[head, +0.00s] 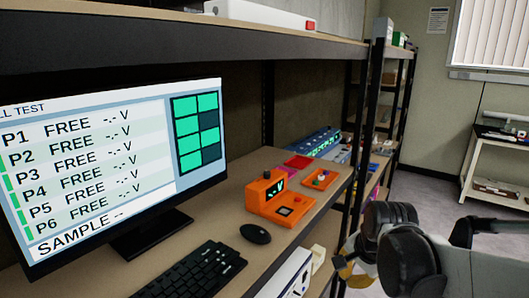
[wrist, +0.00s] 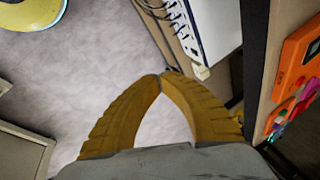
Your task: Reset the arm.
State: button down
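My arm (head: 405,250) is at the lower right of the head view, beside the front edge of the workbench. My gripper (wrist: 163,76) shows in the wrist view as two yellow fingers whose tips meet. It is shut, with nothing seen between the fingers, and grey floor lies beyond it. In the head view only a bit of yellow at the end of the arm shows, and the fingers are mostly hidden.
A monitor (head: 115,165), a keyboard (head: 190,272), a black mouse (head: 255,233) and an orange device (head: 281,197) stand on the bench (head: 215,205). A white cart (head: 497,160) stands far right. Open floor (wrist: 85,60) lies left.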

jog(key=s+a+r+n+t, duration=0.1)
jog(key=s+n, duration=0.4)
jog(key=s, duration=0.2)
jog(key=s+r+n+t, duration=0.1)
jog(key=s+r+n, duration=0.1)
jog(key=s+n, duration=0.4)
jog(key=shift+s+a+r+t, duration=0.3)
jog(key=shift+s+a, duration=0.1)
jog(key=shift+s, duration=0.7)
